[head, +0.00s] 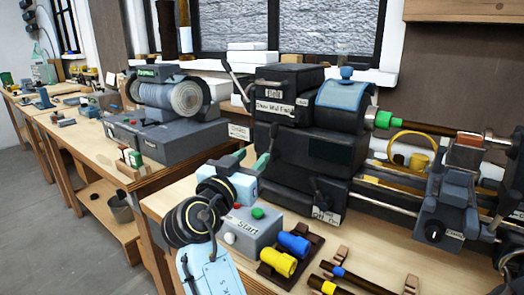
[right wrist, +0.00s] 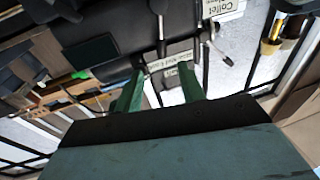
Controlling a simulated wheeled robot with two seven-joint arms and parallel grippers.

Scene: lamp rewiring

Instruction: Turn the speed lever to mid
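A black lathe headstock carries a speed label (head: 275,107) that seems to read Slow, Mid, Fast. A thin grey lever with a round end (head: 236,84) slants up at its left side; I take it for the speed lever, and its setting is unclear. My right gripper (head: 263,150), with green fingers, is just left of the headstock, below that lever. In the right wrist view, its two fingers (right wrist: 158,92) are apart with nothing gripped between them. A dark lever (right wrist: 161,40) and a pale label show beyond the gap, not clearly touching the fingers. My left gripper is out of view.
A grey Start box (head: 250,235) with a green button stands in front of the headstock. Blue (head: 294,243) and yellow (head: 278,262) cylinders lie in a dark rack beside it. The lathe bed and carriage (head: 445,215) fill the right. Another machine (head: 165,110) stands behind, left.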

